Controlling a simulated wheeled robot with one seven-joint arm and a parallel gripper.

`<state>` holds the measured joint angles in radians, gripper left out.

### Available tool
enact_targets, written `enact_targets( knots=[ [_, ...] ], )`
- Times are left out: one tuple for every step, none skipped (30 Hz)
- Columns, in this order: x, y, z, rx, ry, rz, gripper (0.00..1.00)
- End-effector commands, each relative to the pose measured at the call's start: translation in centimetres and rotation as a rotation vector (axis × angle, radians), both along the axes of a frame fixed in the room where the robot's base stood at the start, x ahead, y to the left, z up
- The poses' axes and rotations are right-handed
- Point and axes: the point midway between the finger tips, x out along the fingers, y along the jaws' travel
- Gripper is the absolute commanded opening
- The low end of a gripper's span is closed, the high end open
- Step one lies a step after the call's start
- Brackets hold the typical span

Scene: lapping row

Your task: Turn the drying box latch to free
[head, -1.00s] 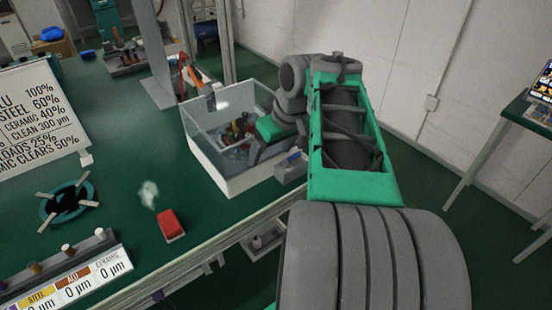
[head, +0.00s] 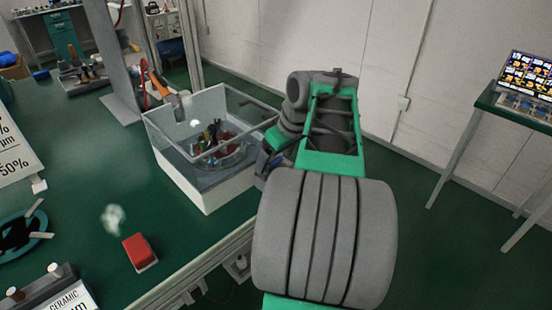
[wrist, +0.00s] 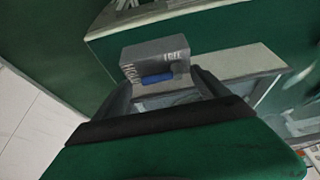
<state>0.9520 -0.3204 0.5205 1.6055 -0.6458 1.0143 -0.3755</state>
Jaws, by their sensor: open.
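The drying box (head: 205,185) has clear walls and a white base and stands at the right edge of the green bench in the head view. In the wrist view a grey latch block (wrist: 150,53) carries two labels; the right one looks like FREE, the left is hard to read. The blue latch handle (wrist: 158,78) lies nearly level, pointing left from a dark pivot at its right end. My gripper (wrist: 163,84) is open, its dark fingers on either side of the handle. I cannot tell whether they touch it. In the head view my arm mostly hides the latch.
A red block (head: 138,250) lies on the bench left of the box. An orange-handled tool (head: 160,85) stands by the box's far left corner. A side table with a screen (head: 527,80) stands at far right. Open floor lies between it and the bench.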

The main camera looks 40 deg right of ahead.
Motion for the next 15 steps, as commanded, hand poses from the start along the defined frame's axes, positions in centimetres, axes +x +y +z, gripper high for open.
enact_targets(
  knots=[
    [-0.02, -0.01, 0.01, 0.0, 0.0, -0.001, 0.84],
    [-0.04, -0.05, 0.02, 0.0, 0.0, -0.001, 0.82],
    [-0.05, -0.06, 0.01, 0.001, 0.0, -0.002, 0.79],
    [-0.05, -0.06, 0.02, 0.001, 0.0, -0.002, 0.76],
    [-0.05, -0.06, 0.02, 0.001, 0.0, -0.002, 0.74],
    [-0.05, -0.06, 0.02, 0.001, 0.0, -0.002, 0.7],
    [-0.05, -0.06, 0.02, 0.001, 0.0, -0.002, 0.68],
    [-0.05, -0.06, 0.02, 0.001, 0.0, -0.002, 0.65],
    [-0.05, -0.06, 0.02, 0.001, 0.0, -0.002, 0.62],
    [-0.05, -0.06, 0.02, 0.001, 0.0, -0.002, 0.6],
    [-0.05, -0.06, 0.03, 0.001, 0.0, -0.002, 0.57],
    [-0.05, -0.06, 0.03, 0.001, 0.0, -0.002, 0.54],
    [-0.05, -0.06, 0.03, 0.0, 0.0, -0.002, 0.52],
    [-0.05, -0.06, 0.03, 0.0, 0.0, -0.002, 0.49],
    [-0.05, -0.06, 0.03, 0.0, 0.0, -0.002, 0.46]
  ],
)
